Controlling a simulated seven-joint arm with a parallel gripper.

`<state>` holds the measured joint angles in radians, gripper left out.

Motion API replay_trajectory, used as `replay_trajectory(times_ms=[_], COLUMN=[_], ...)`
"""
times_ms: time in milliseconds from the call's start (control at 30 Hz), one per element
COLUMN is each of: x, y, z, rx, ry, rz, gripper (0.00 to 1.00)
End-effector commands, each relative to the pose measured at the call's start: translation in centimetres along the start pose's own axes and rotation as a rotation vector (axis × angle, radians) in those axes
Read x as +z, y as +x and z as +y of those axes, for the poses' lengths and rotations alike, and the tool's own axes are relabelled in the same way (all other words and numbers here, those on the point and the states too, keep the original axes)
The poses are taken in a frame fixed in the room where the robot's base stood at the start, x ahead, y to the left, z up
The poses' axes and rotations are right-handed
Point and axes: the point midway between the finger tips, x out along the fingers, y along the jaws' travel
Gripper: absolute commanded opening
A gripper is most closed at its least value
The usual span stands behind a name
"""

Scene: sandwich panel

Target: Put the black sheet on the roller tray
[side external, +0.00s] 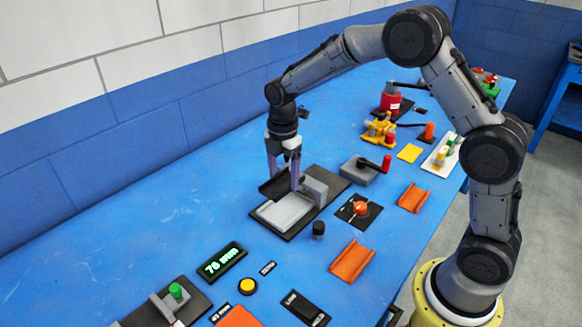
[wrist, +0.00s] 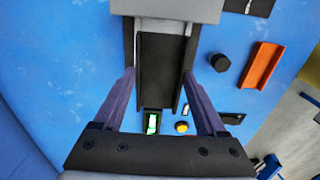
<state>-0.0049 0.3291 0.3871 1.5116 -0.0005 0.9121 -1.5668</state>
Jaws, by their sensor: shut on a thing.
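The black sheet (side external: 272,187) is held between the two fingers of my gripper (side external: 284,183). In the wrist view the sheet (wrist: 160,70) lies between the fingertips, which grip its left and right edges. The pale grey roller tray (side external: 283,212) rests on a black base plate, beside the grey roller block (side external: 316,189). In the side view the sheet is over the far part of the tray; in the wrist view it hides most of the tray. I cannot tell whether the sheet touches the tray.
A black knob (side external: 318,229) stands close to the base plate, with a red-knobbed black plate (side external: 358,209) beyond it. A green display (side external: 222,260) and a yellow button (side external: 247,286) lie nearer the camera. Blue table is clear to the left.

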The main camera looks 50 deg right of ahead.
Motion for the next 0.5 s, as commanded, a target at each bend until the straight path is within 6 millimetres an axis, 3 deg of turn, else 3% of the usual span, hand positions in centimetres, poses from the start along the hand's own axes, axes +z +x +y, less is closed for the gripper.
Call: replay_trajectory(times_ms=[500], x=[0.1], y=[3.8], z=[-0.1], rx=[-0.002], ry=[0.001], rz=[0.000], gripper=[0.19])
